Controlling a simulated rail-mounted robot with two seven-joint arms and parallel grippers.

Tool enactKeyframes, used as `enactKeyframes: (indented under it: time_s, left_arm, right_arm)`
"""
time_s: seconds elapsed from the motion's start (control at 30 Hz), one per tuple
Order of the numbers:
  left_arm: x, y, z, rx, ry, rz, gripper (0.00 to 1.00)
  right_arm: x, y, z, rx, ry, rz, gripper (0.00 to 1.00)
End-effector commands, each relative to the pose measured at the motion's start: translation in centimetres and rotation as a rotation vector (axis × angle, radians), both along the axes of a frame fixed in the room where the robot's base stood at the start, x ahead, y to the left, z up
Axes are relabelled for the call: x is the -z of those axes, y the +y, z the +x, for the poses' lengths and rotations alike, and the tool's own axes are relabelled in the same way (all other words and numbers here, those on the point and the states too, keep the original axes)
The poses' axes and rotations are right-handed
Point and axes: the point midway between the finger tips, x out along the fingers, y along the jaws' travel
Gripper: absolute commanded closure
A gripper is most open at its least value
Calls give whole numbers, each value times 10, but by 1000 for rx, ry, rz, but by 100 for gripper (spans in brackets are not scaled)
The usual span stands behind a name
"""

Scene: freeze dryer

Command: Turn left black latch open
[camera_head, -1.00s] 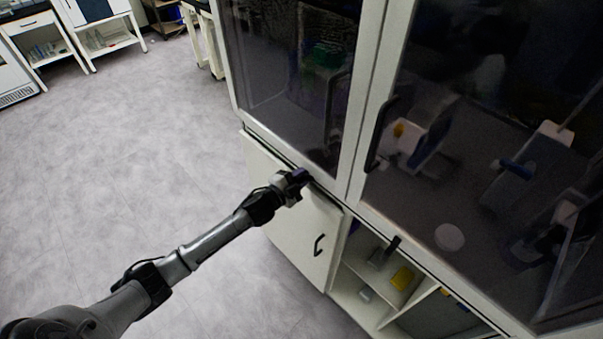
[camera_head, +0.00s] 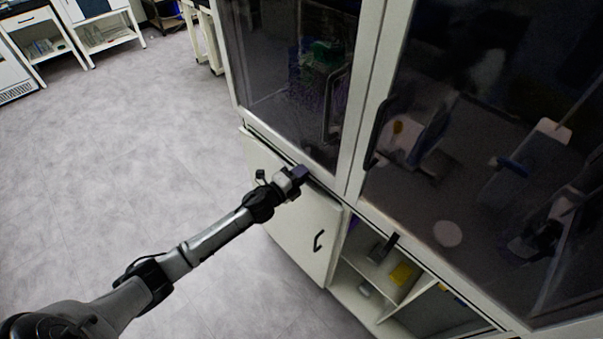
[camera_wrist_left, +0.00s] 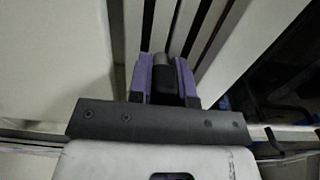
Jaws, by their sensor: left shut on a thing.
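The left black latch (camera_wrist_left: 163,72) shows in the left wrist view between the two purple fingers of my left gripper (camera_wrist_left: 166,80). The gripper is shut on it, with a finger on each side. In the head view my left gripper (camera_head: 301,173) reaches the cabinet at the seam below the left glass door, and it hides the latch there. A second black latch (camera_head: 391,243) stands out, uncovered, at the same seam farther right. My right gripper is not in view.
The cabinet has dark glass doors (camera_head: 290,75) with black handles above. A white lower door (camera_head: 300,215) with a black handle is below the seam. Open shelves (camera_head: 375,285) are to its right. The grey floor (camera_head: 120,150) on the left is clear.

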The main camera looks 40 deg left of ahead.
Motion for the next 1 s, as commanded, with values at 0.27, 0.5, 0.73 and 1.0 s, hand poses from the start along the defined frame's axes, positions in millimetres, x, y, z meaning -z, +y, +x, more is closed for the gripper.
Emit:
enactKeyframes:
  time_s: [0.27,0.5,0.73,1.0]
  left_arm:
    - [0,0,0,1,-2,16,100]
    - [0,0,0,1,-2,16,79]
    - [0,0,0,1,-2,14,57]
    - [0,0,-1,0,-1,12,57]
  right_arm:
    - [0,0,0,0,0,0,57]
    - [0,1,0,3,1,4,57]
    - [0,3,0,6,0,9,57]
    - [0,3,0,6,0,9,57]
